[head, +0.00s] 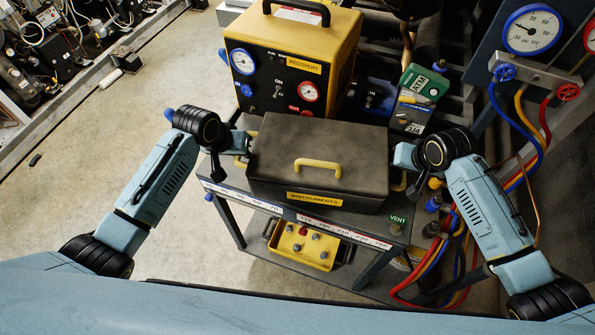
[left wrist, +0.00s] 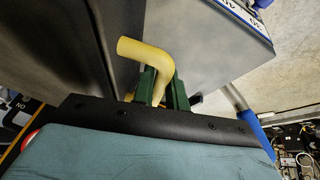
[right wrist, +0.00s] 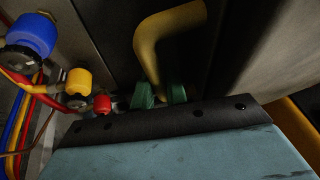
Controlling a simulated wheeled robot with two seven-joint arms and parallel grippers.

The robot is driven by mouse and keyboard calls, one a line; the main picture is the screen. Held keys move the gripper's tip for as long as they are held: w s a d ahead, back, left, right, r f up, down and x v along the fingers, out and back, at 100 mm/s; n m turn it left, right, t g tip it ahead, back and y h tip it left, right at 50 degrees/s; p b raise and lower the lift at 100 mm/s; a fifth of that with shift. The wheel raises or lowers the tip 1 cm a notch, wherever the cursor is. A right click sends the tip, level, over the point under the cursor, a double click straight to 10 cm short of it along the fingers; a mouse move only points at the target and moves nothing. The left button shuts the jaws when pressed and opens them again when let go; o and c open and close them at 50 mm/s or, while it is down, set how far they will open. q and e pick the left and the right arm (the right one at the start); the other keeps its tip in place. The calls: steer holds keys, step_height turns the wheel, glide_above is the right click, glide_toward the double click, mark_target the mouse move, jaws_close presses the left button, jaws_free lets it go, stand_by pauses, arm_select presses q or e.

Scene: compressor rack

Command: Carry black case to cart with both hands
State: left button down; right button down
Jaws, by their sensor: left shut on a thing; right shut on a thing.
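The black case (head: 335,150) has a yellow top handle and a yellow INSTRUMENTS label. It is over the top of the cart (head: 400,236); I cannot tell whether it touches. My left gripper (head: 243,146) is at the case's left end. In the left wrist view its green fingers (left wrist: 160,90) are shut on a yellow side handle (left wrist: 150,55). My right gripper (head: 400,165) is at the right end. In the right wrist view its green fingers (right wrist: 160,95) are shut on the other yellow side handle (right wrist: 165,30).
A yellow recovery unit (head: 295,55) stands right behind the case, with a green ATM box (head: 420,85) at its right. Gauges (head: 533,30) and coloured hoses (head: 525,150) crowd the right side. A yellow tray (head: 303,246) sits on the lower shelf. Bare floor (head: 165,75) lies left.

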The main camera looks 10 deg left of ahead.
arm_select(q)
steer(key=shift+w+f+b, duration=0.15)
steer(key=shift+f+b, duration=0.5)
arm_select(e)
steer(key=shift+w+f, duration=0.15)
steer(key=shift+f, duration=0.5)
arm_select(q)
steer(key=c, duration=1.8)
jaws_free()
steer(key=shift+f, duration=0.1)
arm_select(e)
steer(key=c, duration=1.8)
jaws_free()
steer(key=shift+f, duration=0.1)
arm_select(q)
steer(key=o, duration=0.4)
steer(key=shift+s, duration=0.2)
arm_select(e)
steer(key=o, duration=0.4)
steer(key=shift+s, duration=0.2)
steer(key=shift+s+d+r, duration=0.15)
steer(key=shift+s+r, duration=0.05)
steer(key=shift+r, duration=0.4)
arm_select(q)
steer(key=v, duration=1.2)
arm_select(e)
steer(key=v, duration=1)
steer(key=shift+s+r, duration=0.2)
steer(key=shift+r, duration=0.15)
